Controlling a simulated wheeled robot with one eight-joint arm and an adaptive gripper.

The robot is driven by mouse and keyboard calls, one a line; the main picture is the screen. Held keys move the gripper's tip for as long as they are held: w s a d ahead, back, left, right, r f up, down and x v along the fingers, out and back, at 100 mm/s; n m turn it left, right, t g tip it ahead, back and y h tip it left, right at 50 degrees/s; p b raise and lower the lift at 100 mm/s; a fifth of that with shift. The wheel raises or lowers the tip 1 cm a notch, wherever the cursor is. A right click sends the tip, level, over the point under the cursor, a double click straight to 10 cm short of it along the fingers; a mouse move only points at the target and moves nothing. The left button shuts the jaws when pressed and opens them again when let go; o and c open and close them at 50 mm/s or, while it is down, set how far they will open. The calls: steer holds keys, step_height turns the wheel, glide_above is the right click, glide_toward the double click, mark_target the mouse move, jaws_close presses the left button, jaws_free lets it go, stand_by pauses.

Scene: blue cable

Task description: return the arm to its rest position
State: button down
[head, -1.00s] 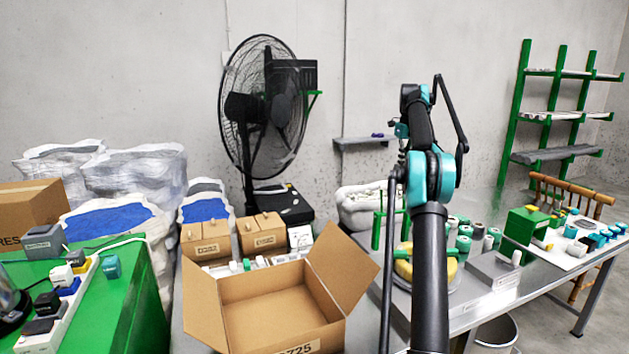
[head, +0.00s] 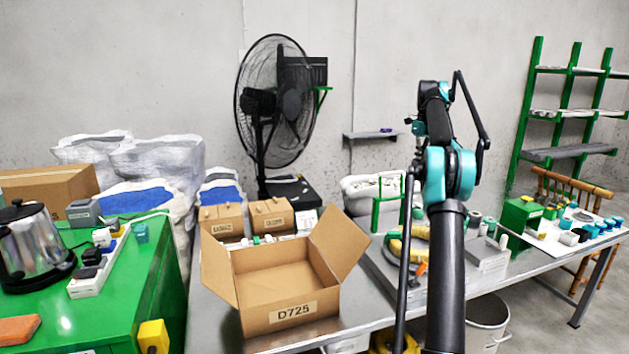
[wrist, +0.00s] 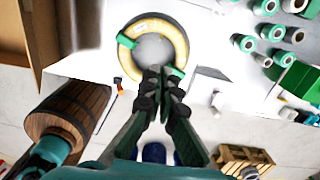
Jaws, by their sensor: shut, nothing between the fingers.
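My arm (head: 447,260) stands upright in the right half of the head view, its teal elbow joint above the table. My gripper (wrist: 163,74) shows in the wrist view, with its dark fingers together and nothing between them. It points toward a yellow ring-shaped roll (wrist: 152,27) with green parts on the table, and its tips overlap the roll's near edge in the picture. I cannot tell the gap. In the head view the gripper's fingers cannot be made out, and my arm hides part of the yellow roll (head: 394,247).
An open cardboard box (head: 290,313) stands left of my arm on the metal table (head: 352,311). A black fan (head: 275,105) stands behind. A green cabinet (head: 158,290) at left bears a kettle (head: 32,245) and a power strip (head: 98,268). The wrist view shows a wooden barrel (wrist: 68,122).

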steer(key=s+a+f+n+t, duration=0.1)
steer(key=s+a+f+n, duration=0.4)
steer(key=s+a+n, duration=0.35)
steer(key=s+a+f+n+t, duration=0.1)
steer(key=s+a+f+n, duration=0.4)
steer(key=s+n, duration=0.5)
steer(key=s+a+f+n, duration=0.2)
steer(key=s+f+n, duration=0.2)
steer(key=s, duration=0.6)
steer(key=s+a+f+n+t, duration=0.1)
steer(key=s+a+f+n, duration=0.1)
steer(key=s+f+n, duration=0.3)
steer(key=s+a+f+n, duration=0.3)
steer(key=s+f, duration=0.7)
steer(key=s, duration=0.7)
steer(key=shift+f+n+t, duration=0.3)
steer(key=shift+f+n, duration=0.1)
steer(key=shift+n, duration=0.35)
